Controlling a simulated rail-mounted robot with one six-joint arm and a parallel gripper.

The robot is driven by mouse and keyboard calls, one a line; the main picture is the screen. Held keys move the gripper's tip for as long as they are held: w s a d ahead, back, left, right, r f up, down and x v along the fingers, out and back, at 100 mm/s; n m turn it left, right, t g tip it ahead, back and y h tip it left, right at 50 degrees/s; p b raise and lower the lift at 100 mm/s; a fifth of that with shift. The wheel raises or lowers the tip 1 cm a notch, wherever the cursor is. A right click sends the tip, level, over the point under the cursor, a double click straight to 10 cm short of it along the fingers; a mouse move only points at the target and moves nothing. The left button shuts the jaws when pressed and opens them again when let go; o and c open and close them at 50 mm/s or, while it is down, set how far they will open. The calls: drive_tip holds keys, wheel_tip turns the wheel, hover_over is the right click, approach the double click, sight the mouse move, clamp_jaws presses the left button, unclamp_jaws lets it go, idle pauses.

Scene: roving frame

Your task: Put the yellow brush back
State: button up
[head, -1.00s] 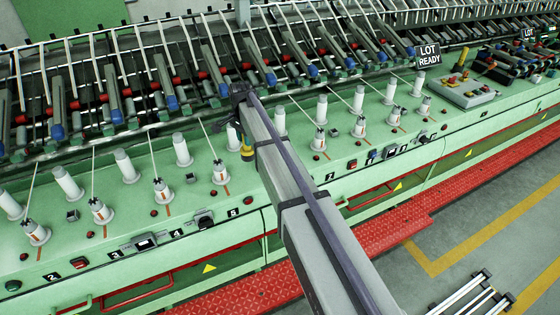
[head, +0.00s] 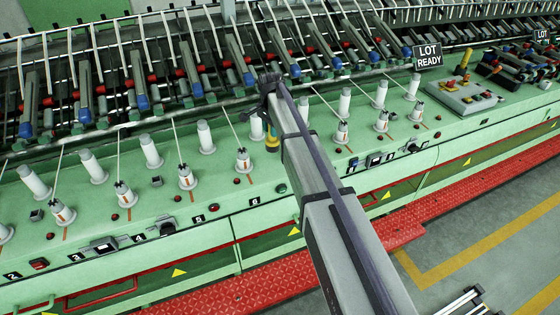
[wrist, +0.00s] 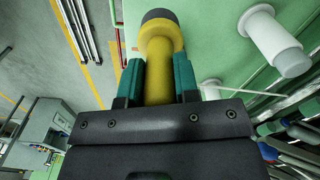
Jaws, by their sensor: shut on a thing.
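The yellow brush (wrist: 159,70) is in my gripper (wrist: 157,74), between the two teal fingers in the wrist view. Its dark, round end points away from the gripper. In the head view a small yellow part of the brush (head: 272,144) shows beside my arm, above the green bench among white bobbins. My gripper's fingers are mostly hidden there behind the arm. I cannot tell whether the brush touches the bench. No empty holder for the brush can be made out.
The green machine bench (head: 222,190) carries several white bobbins on pegs and small knobs. A red walkway (head: 400,228) runs along the front.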

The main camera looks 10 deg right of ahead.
sight(273, 141)
drive_tip(key=f+b, duration=0.1)
drive_tip(key=f, duration=0.1)
drive_tip(key=f+b, duration=0.4)
drive_tip(key=shift+w+d+f, duration=0.1)
drive_tip(key=shift+d+f, duration=0.1)
drive_tip(key=shift+d, duration=0.1)
drive_tip(key=shift+a+r, duration=0.1)
drive_tip(key=shift+r, duration=0.1)
wheel_tip(273, 141, down, 4)
drive_tip(key=b, duration=0.3)
drive_tip(key=shift+b, duration=0.3)
drive_tip(key=shift+r+p, duration=0.3)
drive_tip(key=shift+f, duration=0.2)
drive_tip(key=o, duration=1)
wheel_tip(273, 141, up, 13)
drive_tip(key=p, duration=1.2)
drive_tip(key=shift+f, duration=0.15)
drive_tip(key=s+n, duration=1.2)
drive_tip(key=s, duration=2.1)
wheel_tip(273, 141, down, 22)
drive_tip(key=b, duration=2.2)
drive_tip(key=shift+w, duration=0.3)
